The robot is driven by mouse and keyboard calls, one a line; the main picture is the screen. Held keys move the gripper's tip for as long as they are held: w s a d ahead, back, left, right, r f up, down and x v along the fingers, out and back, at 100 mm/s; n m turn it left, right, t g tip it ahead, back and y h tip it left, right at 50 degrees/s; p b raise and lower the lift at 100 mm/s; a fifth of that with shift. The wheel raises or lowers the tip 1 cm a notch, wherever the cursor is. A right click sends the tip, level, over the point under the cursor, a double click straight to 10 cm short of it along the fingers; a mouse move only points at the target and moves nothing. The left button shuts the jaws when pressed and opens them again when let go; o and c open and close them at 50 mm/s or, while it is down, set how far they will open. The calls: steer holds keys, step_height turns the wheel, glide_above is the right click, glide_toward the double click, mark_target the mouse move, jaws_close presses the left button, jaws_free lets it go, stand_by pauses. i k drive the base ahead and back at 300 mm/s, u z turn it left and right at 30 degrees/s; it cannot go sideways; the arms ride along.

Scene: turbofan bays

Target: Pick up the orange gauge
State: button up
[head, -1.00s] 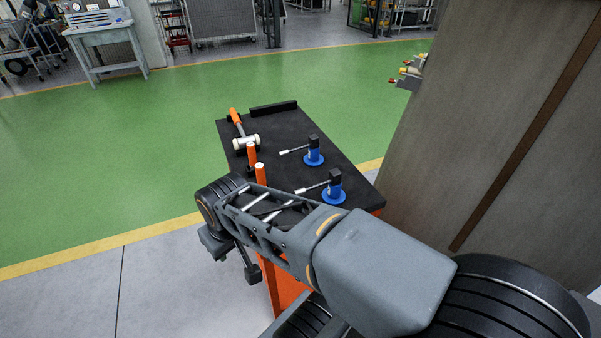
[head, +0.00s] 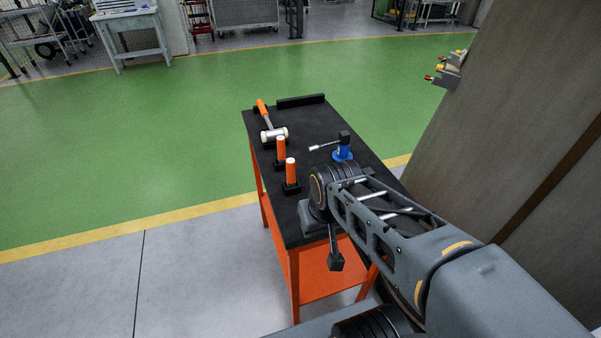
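Two orange cylinders with pale tops stand upright in black bases on the black table top: a farther orange gauge (head: 281,149) and a nearer orange gauge (head: 291,172). The frames do not show which one the task means. My arm reaches in from the lower right, its wrist just right of the nearer gauge. My gripper (head: 336,262) seems to be the small dark end hanging by the table's near edge, apart from both gauges. It is too small and dark to tell whether its fingers are open.
A hammer (head: 269,121) with an orange handle lies at the table's far left, by a black bar (head: 301,101). A blue tool (head: 343,150) stands at the right, partly behind my arm. A tall brown-grey panel (head: 520,110) stands at the right. Green floor (head: 120,160) is open at left.

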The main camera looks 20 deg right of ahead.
mark_target(290, 163)
steer(key=k, duration=0.5)
steer(key=u, duration=1.55)
steer(key=i, duration=1.3)
steer(key=z, duration=2.35)
